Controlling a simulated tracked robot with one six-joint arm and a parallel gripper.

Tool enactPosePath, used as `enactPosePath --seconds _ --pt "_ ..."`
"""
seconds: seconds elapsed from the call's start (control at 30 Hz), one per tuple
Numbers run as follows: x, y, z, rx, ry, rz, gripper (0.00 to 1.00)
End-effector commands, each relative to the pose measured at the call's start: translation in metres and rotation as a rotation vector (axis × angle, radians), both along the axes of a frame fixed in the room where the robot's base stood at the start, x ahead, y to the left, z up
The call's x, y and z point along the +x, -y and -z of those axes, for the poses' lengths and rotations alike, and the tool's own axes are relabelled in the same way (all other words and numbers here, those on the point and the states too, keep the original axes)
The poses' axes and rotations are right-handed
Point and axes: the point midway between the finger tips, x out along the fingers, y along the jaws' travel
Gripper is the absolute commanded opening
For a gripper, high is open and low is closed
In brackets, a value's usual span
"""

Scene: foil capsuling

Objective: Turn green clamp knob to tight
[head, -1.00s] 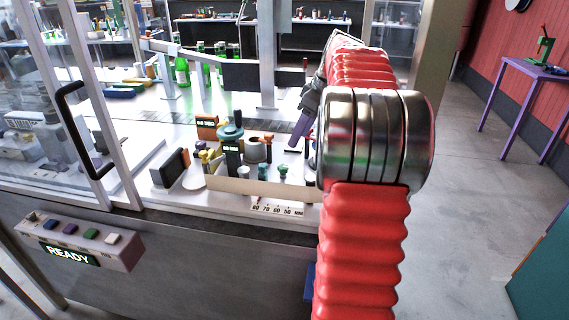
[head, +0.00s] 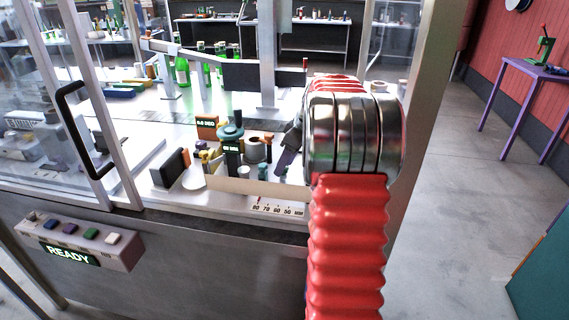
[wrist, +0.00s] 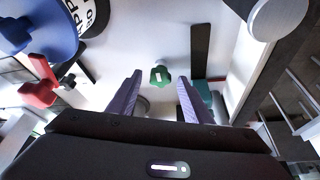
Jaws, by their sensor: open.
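The green clamp knob (wrist: 160,76) is a small lobed knob with a pale mark on top. In the wrist view it shows in the gap between my gripper's purple fingers (wrist: 159,84), slightly beyond their tips, with no visible contact. My gripper is open and empty. In the head view my gripper (head: 285,161) hangs over the right end of the bench fixture, partly behind my red arm. There I cannot clearly make out the green knob; the fingers and arm cover that area.
A pale round part (wrist: 277,16) is at upper right. A low beige strip (head: 250,186) borders the fixture's front. A lit READY panel (head: 70,255) is at front left.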

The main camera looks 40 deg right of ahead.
Motion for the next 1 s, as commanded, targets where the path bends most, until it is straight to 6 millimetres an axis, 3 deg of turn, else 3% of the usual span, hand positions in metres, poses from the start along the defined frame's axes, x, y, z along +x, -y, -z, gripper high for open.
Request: enactPosePath --seconds 0.23,0.83,1.0 --pt "0.0002 0.0 0.0006 0.0 0.0 0.0 0.46" --pt "0.0002 -0.0001 0.0001 0.0 0.0 0.0 0.04" --pt "0.0002 -0.0026 0.0001 0.003 0.0 0.003 0.04"
